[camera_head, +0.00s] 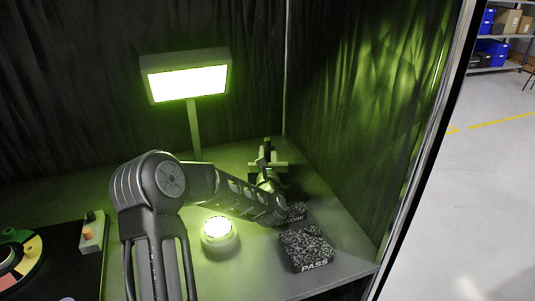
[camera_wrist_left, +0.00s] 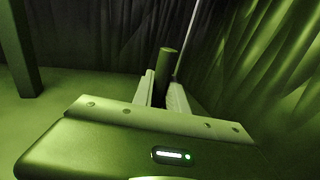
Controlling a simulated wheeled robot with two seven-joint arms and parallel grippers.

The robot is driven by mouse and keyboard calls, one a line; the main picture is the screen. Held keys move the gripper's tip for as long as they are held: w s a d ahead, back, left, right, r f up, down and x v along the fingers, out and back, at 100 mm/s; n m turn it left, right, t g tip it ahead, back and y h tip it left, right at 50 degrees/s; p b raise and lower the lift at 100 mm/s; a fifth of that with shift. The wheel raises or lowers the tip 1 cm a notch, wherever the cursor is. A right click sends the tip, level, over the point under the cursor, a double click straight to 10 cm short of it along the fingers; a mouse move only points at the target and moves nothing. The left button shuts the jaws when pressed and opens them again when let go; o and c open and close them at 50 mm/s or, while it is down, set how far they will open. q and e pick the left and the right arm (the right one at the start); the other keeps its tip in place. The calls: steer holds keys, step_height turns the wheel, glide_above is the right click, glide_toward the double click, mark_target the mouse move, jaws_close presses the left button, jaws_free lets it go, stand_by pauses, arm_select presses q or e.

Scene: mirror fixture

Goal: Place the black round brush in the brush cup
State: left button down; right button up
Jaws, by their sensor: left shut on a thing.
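My left gripper (camera_head: 266,163) is at the far right part of the table, near the corner where the curtains meet. In the left wrist view its two pale fingers (camera_wrist_left: 161,92) are shut on a dark round upright piece (camera_wrist_left: 166,62), which looks like the handle of the black round brush. In the head view the dark tip of the brush (camera_head: 267,145) shows just above the fingers. The brush's lower end is hidden by the gripper body. I cannot make out the brush cup in either view. My right gripper is not in view.
A lit panel lamp (camera_head: 189,82) stands at the back on a post. A round glowing lamp (camera_head: 219,234) sits mid-table. Speckled blocks marked PASS (camera_head: 306,248) and WORK (camera_head: 296,211) lie at the right. A dark board with coloured parts (camera_head: 66,246) is at left.

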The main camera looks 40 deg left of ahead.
arm_select(q)
steer(key=c, duration=1.3)
jaws_free()
steer(key=shift+r+p, duration=0.15)
steer(key=shift+p, duration=0.2)
steer(key=shift+s+d, duration=0.2)
steer(key=shift+s, duration=0.05)
steer(key=b+v, duration=0.2)
steer(key=v, duration=0.9)
steer(key=shift+s+d+b, duration=0.15)
steer(key=shift+b, duration=0.15)
